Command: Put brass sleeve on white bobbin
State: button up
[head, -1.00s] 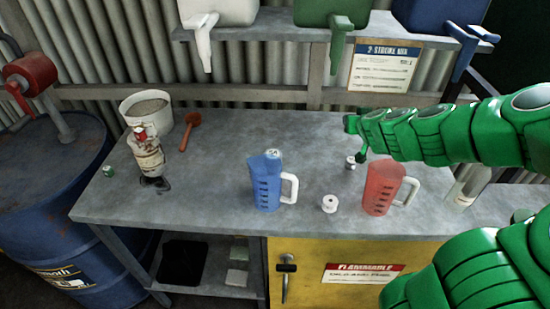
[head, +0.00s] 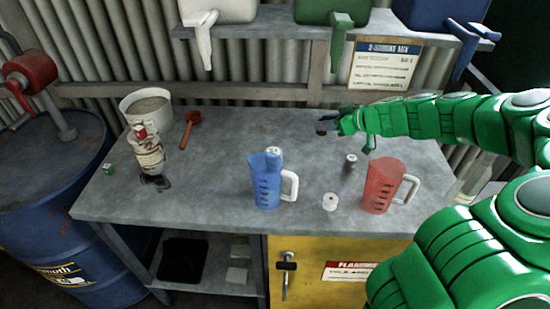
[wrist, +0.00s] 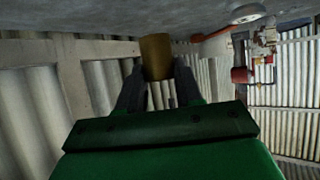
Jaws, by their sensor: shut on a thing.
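My gripper (head: 335,124) is above the back of the bench, right of its middle. In the wrist view its fingers (wrist: 160,88) are shut on the brass sleeve (wrist: 156,57), a short brass-brown cylinder. The sleeve also shows small and dark at my gripper's tip in the head view (head: 323,127). The white bobbin (head: 330,202) stands on the bench near the front edge, between the blue jug and the red jug. The held sleeve is above and behind the bobbin, clear of it.
A blue jug (head: 266,182) stands left of the bobbin and a red jug (head: 381,187) right of it. A small metal cylinder (head: 350,161) stands behind them.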

jog(key=s+f+n+g, duration=0.1)
jog(key=s+a+f+n+g+y, duration=0.1)
jog(key=a+f+n+g, duration=0.1)
jog(key=f+n, duration=0.1)
jog(key=shift+s+g+y, duration=0.4)
jog(key=shift+f, duration=2.15)
jog(key=shift+f, duration=0.1)
jog(key=o, duration=1.1)
jog(key=v, duration=0.6)
jog(key=shift+d, duration=0.3)
jog(key=shift+o, duration=0.5)
jog(key=shift+s+d+r, duration=0.1)
jog(key=shift+d+r, duration=0.25)
jog(key=shift+r, duration=0.1)
